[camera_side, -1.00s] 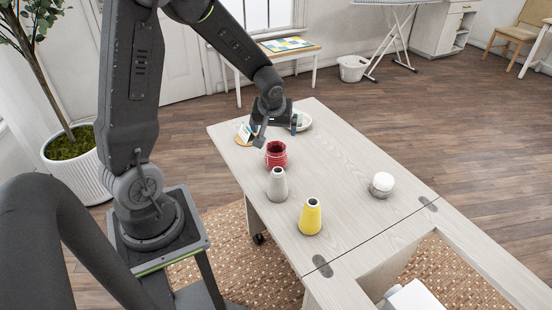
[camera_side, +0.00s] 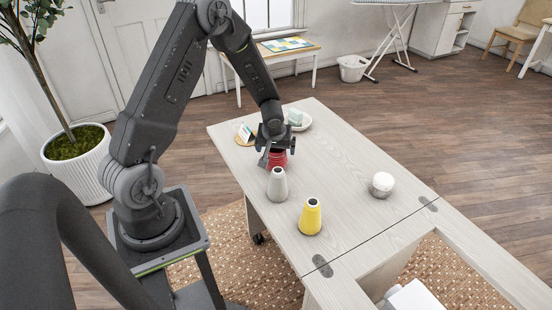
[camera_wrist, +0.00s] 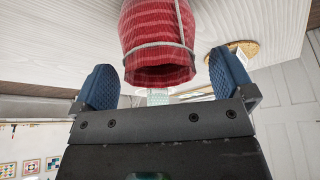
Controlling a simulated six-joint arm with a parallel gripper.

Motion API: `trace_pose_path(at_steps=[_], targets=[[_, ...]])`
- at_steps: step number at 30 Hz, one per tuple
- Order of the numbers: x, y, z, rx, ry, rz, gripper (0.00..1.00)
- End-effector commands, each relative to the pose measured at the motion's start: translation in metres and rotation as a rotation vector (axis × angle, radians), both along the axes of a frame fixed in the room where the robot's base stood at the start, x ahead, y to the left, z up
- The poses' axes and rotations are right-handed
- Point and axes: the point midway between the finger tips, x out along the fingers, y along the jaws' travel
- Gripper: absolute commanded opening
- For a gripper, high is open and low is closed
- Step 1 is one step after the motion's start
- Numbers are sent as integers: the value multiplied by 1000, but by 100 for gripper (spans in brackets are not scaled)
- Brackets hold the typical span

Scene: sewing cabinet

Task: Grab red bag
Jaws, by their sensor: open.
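The red bag (camera_side: 278,160) stands on the pale wooden table, partly hidden behind my gripper in the side view. In the wrist view the red bag (camera_wrist: 158,45) shows its ribbed red side, a pale band and its dark open mouth. My gripper (camera_side: 275,147) is at the bag's top in the side view. In the wrist view my gripper (camera_wrist: 163,85) is open, with one blue finger pad on either side of the bag's mouth. Gaps show between the pads and the bag, so it is not held.
A grey cone (camera_side: 277,184) and a yellow cone (camera_side: 310,217) stand in front of the bag. A white round item (camera_side: 382,184) is to the right. The table's middle right is clear.

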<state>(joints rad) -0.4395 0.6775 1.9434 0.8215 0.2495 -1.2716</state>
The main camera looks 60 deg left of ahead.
Motion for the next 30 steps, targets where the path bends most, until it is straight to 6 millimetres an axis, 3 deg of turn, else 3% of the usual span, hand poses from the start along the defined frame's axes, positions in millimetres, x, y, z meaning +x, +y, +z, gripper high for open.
trace_pose_path(at_steps=[10,26,30], targets=[[2,3,-8,-1,-1,-1,100],[2,3,-8,0,0,-1,49],[2,3,-8,0,0,-1,48]])
